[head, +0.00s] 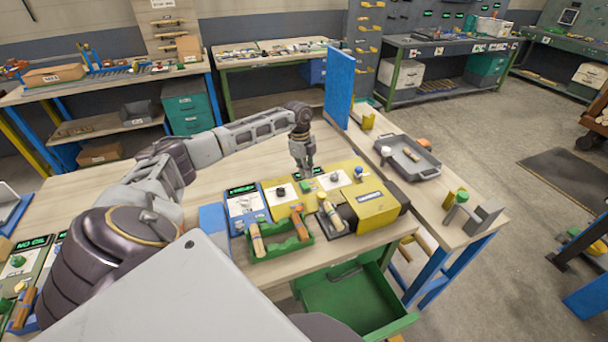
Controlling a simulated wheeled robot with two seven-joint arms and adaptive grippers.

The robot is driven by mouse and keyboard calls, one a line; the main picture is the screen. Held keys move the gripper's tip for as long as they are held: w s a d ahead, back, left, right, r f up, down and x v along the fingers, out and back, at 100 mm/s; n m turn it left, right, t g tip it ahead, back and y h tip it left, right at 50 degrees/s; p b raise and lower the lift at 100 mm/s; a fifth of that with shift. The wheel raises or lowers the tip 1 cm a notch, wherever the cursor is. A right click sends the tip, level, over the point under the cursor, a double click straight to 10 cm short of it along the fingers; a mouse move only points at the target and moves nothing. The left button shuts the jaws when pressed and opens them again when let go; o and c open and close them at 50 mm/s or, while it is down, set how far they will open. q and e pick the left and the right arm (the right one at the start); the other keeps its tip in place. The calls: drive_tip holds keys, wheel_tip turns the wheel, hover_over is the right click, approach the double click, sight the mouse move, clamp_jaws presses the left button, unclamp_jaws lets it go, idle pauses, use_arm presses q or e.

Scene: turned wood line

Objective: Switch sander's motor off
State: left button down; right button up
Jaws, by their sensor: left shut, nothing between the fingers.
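The sander (376,209) is a yellow machine with a black front part, standing on the wooden bench. A row of control panels with small knobs and green-lit displays runs behind and to the left of it. My left gripper (308,174) points down over this row, shut and empty, close to a green display and a dark knob (281,192). A grey knob (335,177) and a blue knob (359,172) sit to its right. I cannot tell which control is the motor switch, or whether the fingertips touch the panel. My right gripper is not in view.
A green tray (284,248) with turned wooden pieces sits in front of the panels. Another turned piece (333,215) lies by the sander. A green drawer (350,300) hangs open below the bench. A blue upright board (340,86) and a grey tray (408,158) are beyond.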

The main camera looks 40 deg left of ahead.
use_arm(q)
drive_tip(key=shift+r+p, duration=0.35)
drive_tip(key=shift+r, duration=0.3)
drive_tip(key=shift+s+f, duration=0.1)
